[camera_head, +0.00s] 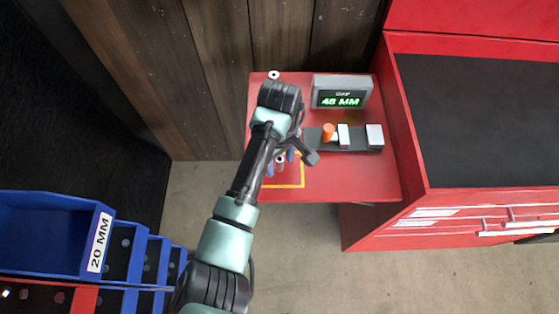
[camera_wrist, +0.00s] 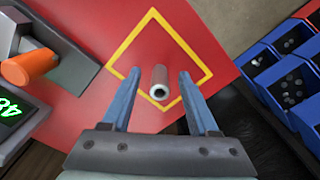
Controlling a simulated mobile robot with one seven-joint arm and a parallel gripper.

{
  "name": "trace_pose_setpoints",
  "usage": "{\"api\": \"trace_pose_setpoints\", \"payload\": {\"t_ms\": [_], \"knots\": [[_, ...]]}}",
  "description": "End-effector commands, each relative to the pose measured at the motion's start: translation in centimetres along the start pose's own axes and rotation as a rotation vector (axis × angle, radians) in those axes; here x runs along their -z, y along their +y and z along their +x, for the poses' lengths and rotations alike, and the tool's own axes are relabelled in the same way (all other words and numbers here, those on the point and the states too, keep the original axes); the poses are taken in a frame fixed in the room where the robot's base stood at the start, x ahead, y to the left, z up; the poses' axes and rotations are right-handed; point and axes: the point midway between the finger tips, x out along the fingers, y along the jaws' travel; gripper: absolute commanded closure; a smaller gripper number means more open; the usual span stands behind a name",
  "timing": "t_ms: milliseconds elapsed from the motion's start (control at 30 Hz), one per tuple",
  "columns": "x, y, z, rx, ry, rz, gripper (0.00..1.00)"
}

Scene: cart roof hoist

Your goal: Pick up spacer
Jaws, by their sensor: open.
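The spacer (camera_wrist: 159,83) is a small grey-white hollow cylinder in the wrist view. It lies inside the yellow square outline on the red table (camera_wrist: 105,95). My gripper (camera_wrist: 155,78) has its two blue fingers apart, one on each side of the spacer, with a gap on both sides. I cannot tell how high the fingertips are above the table. In the head view my gripper (camera_head: 280,160) is over the yellow square, and the spacer there is mostly hidden by the gripper.
A grey gauge (camera_head: 342,92) reading 46 MM and a dark fixture (camera_head: 357,139) with an orange knob (camera_head: 328,131) stand on the table. A red cabinet (camera_head: 415,140) stands right. Blue bins (camera_head: 40,235), one labelled 20 MM, are at lower left. A white ring (camera_head: 274,74) lies at the back.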

Motion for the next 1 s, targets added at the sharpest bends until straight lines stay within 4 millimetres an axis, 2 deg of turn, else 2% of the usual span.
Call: {"api": "trace_pose_setpoints", "payload": {"t_ms": [100,433,833,1000], "knots": [[0.0,0.0,0.0,0.0,0.0,0.0,0.4],[0.0,0.0,-0.1,0.0,0.0,0.0,0.99],[0.0,0.0,-0.2,-0.001,0.0,0.0,1.0],[0.1,0.1,-2.1,-0.004,0.002,0.001,1.0]]}}
